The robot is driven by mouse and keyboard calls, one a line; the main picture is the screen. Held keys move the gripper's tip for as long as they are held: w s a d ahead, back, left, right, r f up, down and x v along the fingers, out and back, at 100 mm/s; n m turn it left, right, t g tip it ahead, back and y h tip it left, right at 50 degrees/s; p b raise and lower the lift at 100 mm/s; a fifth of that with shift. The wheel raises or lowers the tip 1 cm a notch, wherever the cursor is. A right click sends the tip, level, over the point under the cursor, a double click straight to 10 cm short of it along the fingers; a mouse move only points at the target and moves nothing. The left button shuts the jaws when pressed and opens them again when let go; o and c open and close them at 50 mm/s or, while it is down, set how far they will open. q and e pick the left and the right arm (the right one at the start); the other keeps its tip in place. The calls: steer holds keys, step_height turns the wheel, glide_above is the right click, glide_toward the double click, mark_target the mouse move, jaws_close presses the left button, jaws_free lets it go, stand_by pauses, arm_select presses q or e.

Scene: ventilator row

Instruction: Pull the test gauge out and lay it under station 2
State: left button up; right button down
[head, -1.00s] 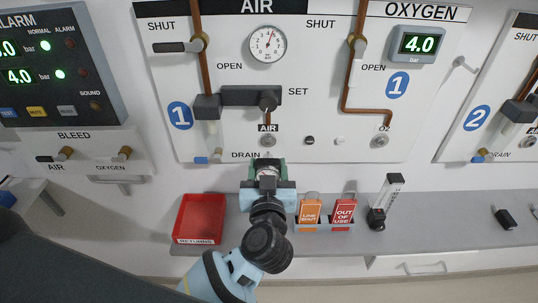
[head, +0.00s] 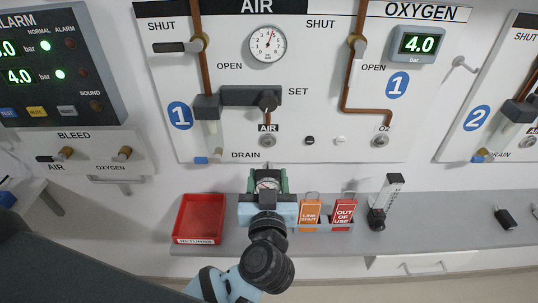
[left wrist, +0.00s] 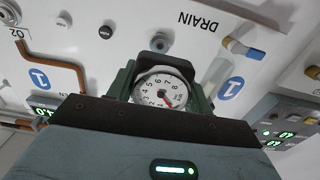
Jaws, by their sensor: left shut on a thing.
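The test gauge (head: 267,184), a small round white dial with a red needle, is held between the green fingers of my left gripper (head: 268,183). It hangs in front of the wall just below the station 1 panel (head: 222,139), apart from the AIR outlet (head: 268,141). The left wrist view shows its dial (left wrist: 163,91) close up between the fingers, with a dark fitting on its far side. Part of the station 2 panel (head: 463,137) shows at the right edge, with the grey shelf (head: 446,235) running below it. My right gripper is not in view.
A red tray (head: 181,215) stands on the shelf left of my gripper. Orange and red tags (head: 343,212) in a holder and a clear flowmeter (head: 391,190) stand to its right. A small black object (head: 505,218) lies under station 2. The shelf between flowmeter and black object is clear.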

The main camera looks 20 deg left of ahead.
arm_select(q)
steer(key=shift+v, duration=0.95)
steer(key=shift+s+a+f, duration=0.1)
steer(key=shift+a+f, duration=0.05)
steer(key=shift+a, duration=0.15)
steer(key=s+a+f+m+h, duration=0.2)
steer(key=s+a+m+h, duration=0.1)
steer(key=a, duration=0.5)
steer(key=shift+s+a+t+h, duration=0.35)
steer(key=shift+s+h, duration=0.15)
steer(key=shift+h, duration=0.5)
steer(key=shift+d+f, duration=0.15)
